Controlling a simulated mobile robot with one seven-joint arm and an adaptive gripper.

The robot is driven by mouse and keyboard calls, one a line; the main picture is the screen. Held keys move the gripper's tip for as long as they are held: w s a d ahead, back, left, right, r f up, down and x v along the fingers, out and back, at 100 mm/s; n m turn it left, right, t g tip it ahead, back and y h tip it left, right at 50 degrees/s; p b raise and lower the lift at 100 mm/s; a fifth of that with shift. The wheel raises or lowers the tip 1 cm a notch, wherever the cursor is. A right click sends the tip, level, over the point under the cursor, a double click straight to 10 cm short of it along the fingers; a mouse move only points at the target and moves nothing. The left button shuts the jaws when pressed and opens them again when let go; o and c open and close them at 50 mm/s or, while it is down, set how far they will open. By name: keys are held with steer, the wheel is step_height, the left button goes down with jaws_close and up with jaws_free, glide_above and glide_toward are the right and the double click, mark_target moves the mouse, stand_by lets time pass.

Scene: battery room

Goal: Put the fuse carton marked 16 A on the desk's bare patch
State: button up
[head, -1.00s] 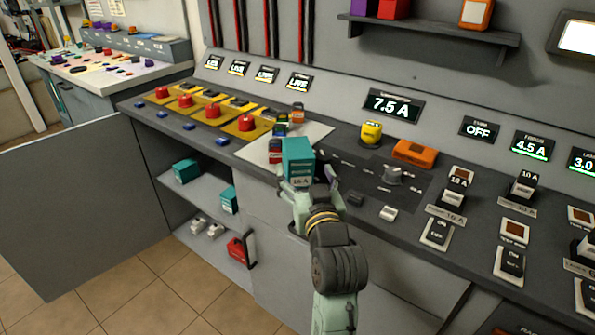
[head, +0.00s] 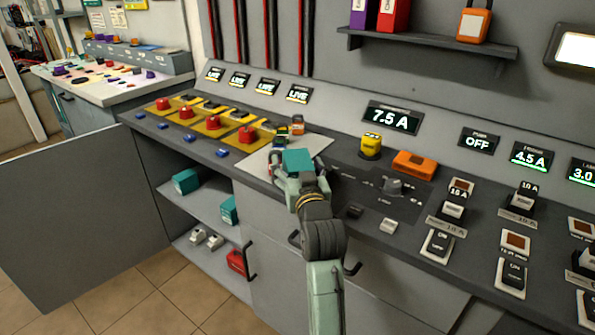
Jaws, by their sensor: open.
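A teal fuse carton (head: 297,159) stands at the light grey patch (head: 316,145) on the desk. The 16 A marking seen on its front earlier is now hidden by my gripper. My gripper (head: 299,177) is open at the near side of the carton. Its fingers partly cover the carton's lower part, and I cannot tell whether they touch it. Two other teal cartons sit on the upper shelf of the open cabinet, one at the left (head: 186,181) and one at the right (head: 229,209); their markings are unreadable.
Red buttons (head: 246,135) line the left. The cabinet door (head: 80,215) hangs open.

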mark_target(298, 160)
steer(key=shift+c, duration=0.2)
jaws_close()
stand_by(0.8)
steer(key=shift+r, duration=0.15)
steer(key=shift+r+b, duration=0.4)
steer(key=shift+r, duration=1)
steer(key=shift+s+r, duration=0.25)
steer(key=shift+r, duration=0.05)
steer(key=s, duration=0.2)
steer(key=s+b, duration=0.1)
steer(key=s, duration=0.2)
steer(key=s+b, duration=0.1)
steer(key=s, duration=0.1)
steer(key=shift+s+r, duration=0.25)
steer(key=shift+s, duration=0.05)
steer(key=b, duration=0.5)
steer(key=shift+s+f, duration=0.3)
